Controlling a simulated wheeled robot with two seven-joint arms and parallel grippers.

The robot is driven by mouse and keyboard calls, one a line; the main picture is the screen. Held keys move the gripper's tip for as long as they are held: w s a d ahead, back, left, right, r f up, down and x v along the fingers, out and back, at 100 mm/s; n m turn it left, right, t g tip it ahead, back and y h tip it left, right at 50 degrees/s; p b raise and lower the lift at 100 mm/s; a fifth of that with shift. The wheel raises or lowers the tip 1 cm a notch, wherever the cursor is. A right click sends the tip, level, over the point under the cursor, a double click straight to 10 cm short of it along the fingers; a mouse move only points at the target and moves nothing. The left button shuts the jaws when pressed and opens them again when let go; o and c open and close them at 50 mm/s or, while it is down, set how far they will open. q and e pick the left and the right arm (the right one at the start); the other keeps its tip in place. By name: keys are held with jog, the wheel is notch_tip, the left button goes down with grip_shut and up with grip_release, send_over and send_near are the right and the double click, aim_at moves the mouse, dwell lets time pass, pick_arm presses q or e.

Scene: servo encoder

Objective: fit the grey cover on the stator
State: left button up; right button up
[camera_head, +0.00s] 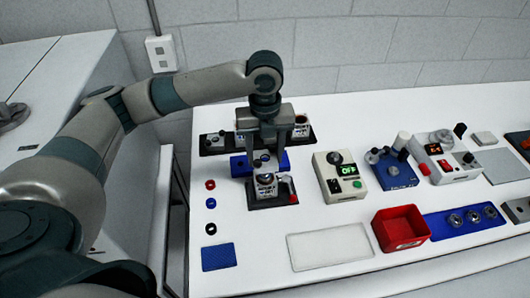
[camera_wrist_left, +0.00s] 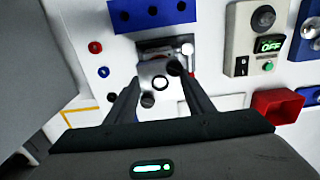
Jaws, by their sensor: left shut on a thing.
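My left gripper (camera_head: 266,172) points straight down over a small station with a dark base plate (camera_head: 286,203), near the table's left side. It is shut on a grey part that looks like the grey cover (camera_head: 264,180). In the left wrist view, my left gripper (camera_wrist_left: 158,97) has the grey cover (camera_wrist_left: 152,72) between its fingers, with a dark ring on its top. The stator seems to be beneath it, largely hidden; I cannot tell whether the cover touches it or is seated. My right gripper is not in view.
A blue block with holes (camera_wrist_left: 152,14) stands just behind the station. Red, blue and black rings (camera_head: 210,203) lie to its left. A control box with a green OFF display (camera_head: 341,175) and a red bin (camera_head: 400,229) stand to the right. A pale mat (camera_head: 330,247) lies in front.

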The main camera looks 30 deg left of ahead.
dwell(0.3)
pick_arm(q)
jog(key=shift+f, duration=0.2)
jog(key=shift+f, duration=0.7)
jog(key=shift+f, duration=0.1)
jog(key=shift+f, duration=0.25)
dwell(0.4)
jog(key=shift+f, duration=0.15)
jog(key=shift+f+b, duration=0.3)
jog(key=shift+f, duration=0.25)
jog(key=shift+f, duration=0.25)
